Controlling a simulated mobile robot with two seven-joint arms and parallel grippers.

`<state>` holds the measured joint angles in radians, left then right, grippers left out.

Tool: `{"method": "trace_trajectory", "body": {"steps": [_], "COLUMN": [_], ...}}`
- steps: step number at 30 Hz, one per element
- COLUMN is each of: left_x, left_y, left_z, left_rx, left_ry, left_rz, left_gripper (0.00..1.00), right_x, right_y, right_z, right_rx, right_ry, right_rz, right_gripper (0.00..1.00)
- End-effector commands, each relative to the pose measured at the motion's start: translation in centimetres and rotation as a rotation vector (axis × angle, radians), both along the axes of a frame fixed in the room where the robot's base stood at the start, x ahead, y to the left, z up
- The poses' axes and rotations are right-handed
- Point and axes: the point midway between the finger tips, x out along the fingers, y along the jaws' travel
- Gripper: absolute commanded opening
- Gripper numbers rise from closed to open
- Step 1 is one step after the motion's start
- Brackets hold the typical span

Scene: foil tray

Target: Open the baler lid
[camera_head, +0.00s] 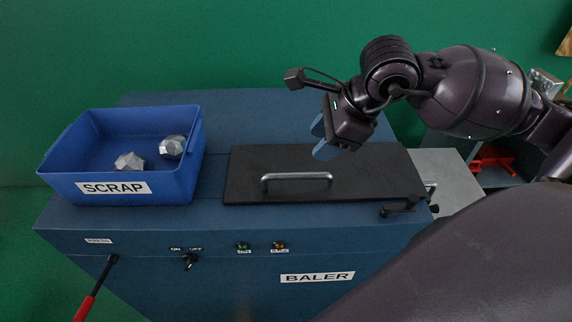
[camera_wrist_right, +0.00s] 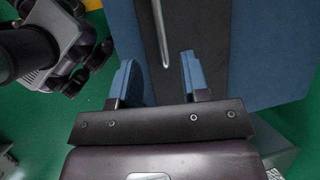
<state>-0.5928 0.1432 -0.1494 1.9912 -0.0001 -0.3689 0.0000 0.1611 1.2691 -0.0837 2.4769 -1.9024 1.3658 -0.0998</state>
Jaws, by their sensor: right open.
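The baler lid (camera_head: 345,190) is a flat black panel lying shut on top of the blue baler (camera_head: 210,238). A silver bar handle (camera_head: 297,177) stands near the lid's front edge. My right gripper (camera_head: 322,140) is above the back part of the lid, apart from the handle. In the right wrist view my right gripper (camera_wrist_right: 157,75) is open with two blue fingers and nothing between them. In that view the handle (camera_wrist_right: 160,35) shows beyond the fingers, over the black lid (camera_wrist_right: 195,25). A black latch (camera_head: 403,205) sits at the lid's front right corner. My left gripper is not in view.
A blue SCRAP bin (camera_head: 125,187) with crumpled foil balls (camera_head: 172,147) stands left of the lid. The front has a red-handled lever (camera_head: 88,303), an on/off switch (camera_head: 190,260) and two buttons. A grey surface (camera_head: 445,180) and red object (camera_head: 491,160) are at right.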

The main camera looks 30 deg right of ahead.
Motion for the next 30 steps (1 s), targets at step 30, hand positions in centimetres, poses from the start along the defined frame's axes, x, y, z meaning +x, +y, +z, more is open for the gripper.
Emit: {"method": "trace_trajectory", "body": {"steps": [30], "left_x": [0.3], "left_y": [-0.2], "left_z": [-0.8], "left_rx": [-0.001], "left_ry": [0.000], "left_rz": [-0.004], "left_gripper": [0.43], "right_x": [3.5], "right_y": [1.9], "right_z": [-10.0], "right_rx": [-0.038], "right_ry": [0.024], "right_rz": [-0.002], "right_gripper": [0.42]}}
